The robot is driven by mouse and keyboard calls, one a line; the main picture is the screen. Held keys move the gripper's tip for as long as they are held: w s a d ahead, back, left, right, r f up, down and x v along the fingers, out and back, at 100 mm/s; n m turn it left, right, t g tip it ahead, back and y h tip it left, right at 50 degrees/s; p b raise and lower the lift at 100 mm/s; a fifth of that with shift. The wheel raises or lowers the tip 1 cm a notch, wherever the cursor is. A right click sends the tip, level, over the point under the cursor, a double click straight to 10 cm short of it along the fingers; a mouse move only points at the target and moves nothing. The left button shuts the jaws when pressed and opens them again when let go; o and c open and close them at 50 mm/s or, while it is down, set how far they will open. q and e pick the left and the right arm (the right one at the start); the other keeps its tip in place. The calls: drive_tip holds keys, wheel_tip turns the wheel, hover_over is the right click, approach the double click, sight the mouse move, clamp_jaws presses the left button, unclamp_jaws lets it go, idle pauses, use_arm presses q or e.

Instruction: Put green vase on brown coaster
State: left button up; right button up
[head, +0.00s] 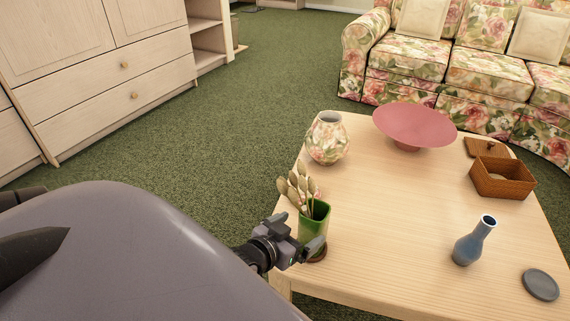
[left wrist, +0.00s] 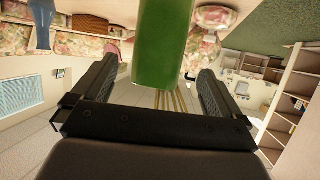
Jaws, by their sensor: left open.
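The green vase (head: 316,222), with dried stems in its mouth, stands upright at the near left corner of the table. A round brown coaster (head: 319,257) shows at its foot; the vase appears to stand on it, though my gripper partly hides the contact. My left gripper (head: 299,240) is open beside the vase, low on its near side. In the left wrist view the vase (left wrist: 160,45) appears upside down between and beyond the two spread fingers, with a visible gap on each side. My right gripper is not in view.
The wooden table (head: 390,225) also holds a floral vase (head: 327,142), a pink bowl (head: 414,125), a wicker basket (head: 503,187), a flat brown square piece (head: 480,147), a blue vase (head: 470,248) and a grey disc (head: 541,285). The table's middle is clear. A floral sofa (head: 410,58) stands behind.

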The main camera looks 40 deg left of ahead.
use_arm(q)
drive_tip(key=s+d+r+m+g+h+p, duration=0.1)
drive_tip(key=s+d+m+h, duration=0.1)
drive_tip(key=s+d, duration=0.35)
drive_tip(key=s+d+r+m+g+h, duration=0.1)
drive_tip(key=s+d+m+h, duration=0.15)
drive_tip(key=d, duration=0.65)
drive_tip(key=s+a+r+p, duration=0.2)
drive_tip(key=r+p, duration=0.5)
drive_tip(key=p, duration=0.5)
drive_tip(key=s+a+r+n+g+y+p, duration=0.1)
drive_tip(key=a+r+p, duration=0.2)
drive_tip(key=r+p, duration=0.4)
drive_tip(key=p, duration=0.5)
drive_tip(key=shift+s, duration=0.35)
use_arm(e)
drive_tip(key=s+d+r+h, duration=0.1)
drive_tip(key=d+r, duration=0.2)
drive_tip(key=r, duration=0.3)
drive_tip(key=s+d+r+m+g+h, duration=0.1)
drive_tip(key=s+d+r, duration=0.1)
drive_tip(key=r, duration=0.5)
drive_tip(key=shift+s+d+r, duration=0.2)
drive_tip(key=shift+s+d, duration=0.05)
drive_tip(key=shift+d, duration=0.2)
use_arm(q)
drive_tip(key=shift+n+y, duration=0.25)
drive_tip(key=shift+r, duration=0.1)
